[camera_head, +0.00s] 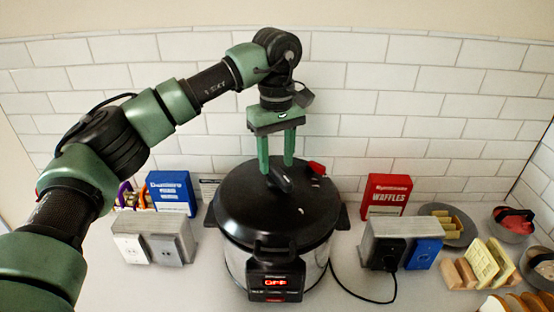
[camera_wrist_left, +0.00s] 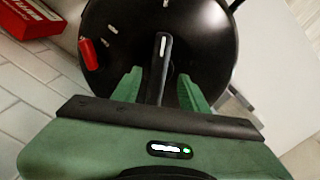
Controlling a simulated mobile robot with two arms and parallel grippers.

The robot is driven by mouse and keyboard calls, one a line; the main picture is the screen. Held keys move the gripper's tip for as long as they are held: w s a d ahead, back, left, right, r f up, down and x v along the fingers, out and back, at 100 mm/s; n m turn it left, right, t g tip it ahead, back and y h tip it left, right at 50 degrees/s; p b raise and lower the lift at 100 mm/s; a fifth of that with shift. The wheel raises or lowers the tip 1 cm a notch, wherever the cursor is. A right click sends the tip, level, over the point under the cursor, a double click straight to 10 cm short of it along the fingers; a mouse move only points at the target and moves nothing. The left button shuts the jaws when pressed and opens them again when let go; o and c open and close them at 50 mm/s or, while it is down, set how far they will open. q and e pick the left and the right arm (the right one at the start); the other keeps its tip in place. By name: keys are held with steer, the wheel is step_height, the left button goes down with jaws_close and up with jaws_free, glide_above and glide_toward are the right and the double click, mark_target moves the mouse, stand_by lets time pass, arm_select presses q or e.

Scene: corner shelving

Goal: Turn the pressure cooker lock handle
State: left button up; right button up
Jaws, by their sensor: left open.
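The pressure cooker (camera_head: 275,215) stands on the counter, with a black domed lid and a display reading OFF at its front. The black lock handle (camera_head: 280,180) is on top of the lid. My left gripper (camera_head: 277,172) points down over the lid with its fingers apart, one on each side of the handle. In the left wrist view the handle (camera_wrist_left: 158,70) runs between the two green fingers (camera_wrist_left: 158,90); I cannot tell whether either finger touches it. A red valve (camera_head: 316,167) sits on the lid beside the handle. My right gripper is not in view.
Metal outlet boxes (camera_head: 150,240) stand on both sides of the cooker, the right one (camera_head: 400,243) with a plugged-in cord. A blue box (camera_head: 171,193) and a red waffle box (camera_head: 386,195) stand behind, near the tiled wall. Bowls and bread racks (camera_head: 480,262) crowd the right.

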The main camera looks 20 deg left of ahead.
arm_select(q)
steer(key=shift+w+f, duration=0.25)
steer(key=shift+f, duration=0.95)
steer(key=shift+s, duration=0.1)
steer(key=shift+c, duration=0.6)
jaws_close()
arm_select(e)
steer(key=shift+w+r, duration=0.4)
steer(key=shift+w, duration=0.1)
